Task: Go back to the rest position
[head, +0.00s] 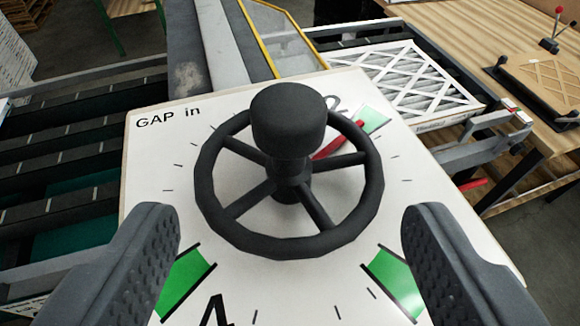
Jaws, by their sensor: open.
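My gripper (290,250) is open, with one dark ridged finger at the lower left and one at the lower right. Nothing is between the fingers. A black handwheel (290,240) with a thick upright knob (288,120) stands just beyond the fingertips, in the middle of the view. It sits over a white dial plate (165,220) marked "GAP in" with ticks and green zones. A red pointer (330,148) shows under the wheel, aimed to the upper right at a green zone (372,118). The fingers look clear of the wheel.
A white-framed filter (400,80) lies on the conveyor behind the dial. A wooden table (460,35) at the upper right holds a wooden fixture (545,80) and a small red-knobbed lever (555,30). Dark conveyor slats (60,165) run along the left. A yellow-framed guard (275,40) stands at the back.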

